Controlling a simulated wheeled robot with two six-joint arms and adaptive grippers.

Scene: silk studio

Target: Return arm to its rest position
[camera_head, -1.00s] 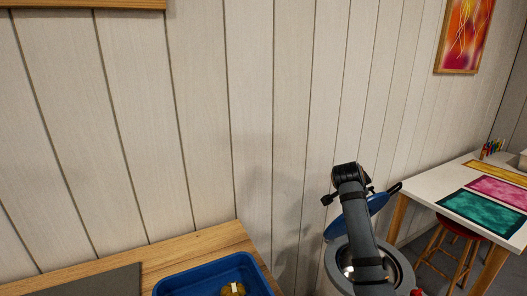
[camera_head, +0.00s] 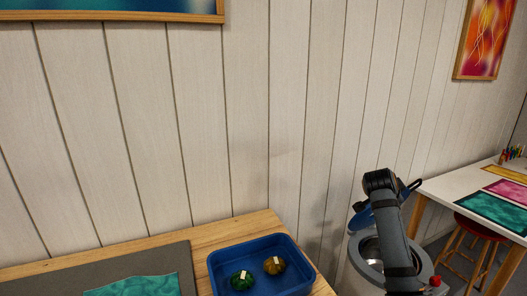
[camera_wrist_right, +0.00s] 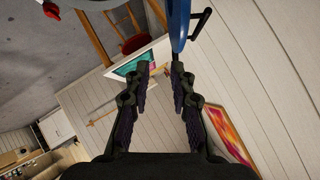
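My right arm (camera_head: 393,235) reaches up from the bottom right in the head view, in front of a light grey round vessel (camera_head: 357,272) with an opened blue lid (camera_head: 361,218). The arm hides part of the lid and vessel. My right gripper (camera_wrist_right: 161,68) shows in the right wrist view, with its fingers apart and nothing between them. The blue lid (camera_wrist_right: 178,22) and its dark handle (camera_wrist_right: 200,22) appear just beyond the right-hand fingertip; I cannot tell the exact gap. My left arm and gripper are not in view.
A wooden table (camera_head: 190,236) at lower left holds a blue tray (camera_head: 262,242) with a green and an ochre bundle, a grey mat (camera_head: 60,275) and teal cloth (camera_head: 137,286). A white table (camera_head: 450,190) and red stool (camera_head: 478,227) stand right.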

